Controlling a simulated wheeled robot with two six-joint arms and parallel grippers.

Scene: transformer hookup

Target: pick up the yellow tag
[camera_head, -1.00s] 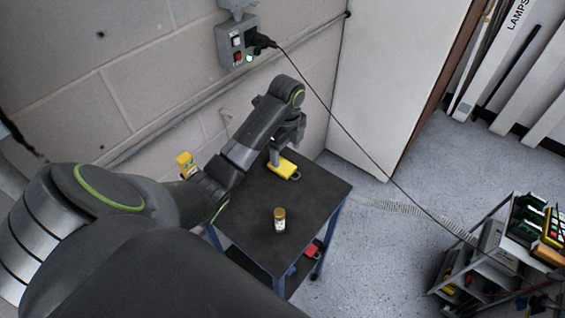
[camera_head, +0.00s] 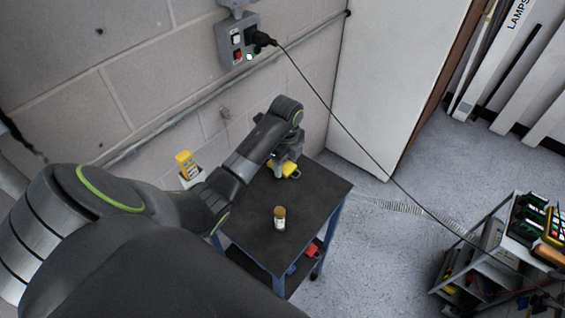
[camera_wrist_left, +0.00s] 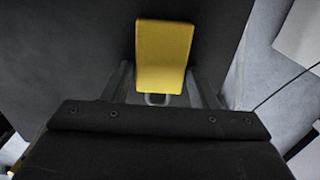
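The yellow tag (camera_head: 291,173) lies on the dark top of the small table near its far edge, partly hidden by my left gripper (camera_head: 281,165). In the left wrist view, the yellow tag (camera_wrist_left: 164,52) is a yellow slab with a metal ring at its near end. My left gripper (camera_wrist_left: 163,85) is open there, one finger on each side of the tag's near end, with gaps visible. The tag rests on the tabletop. My right gripper is in neither view.
A small jar (camera_head: 280,218) stands on the table (camera_head: 313,200). A yellow meter (camera_head: 187,163) is by the wall, beside my left arm. A socket box (camera_head: 237,42) holds a black plug whose cable runs to a loaded cart (camera_head: 480,258) at right.

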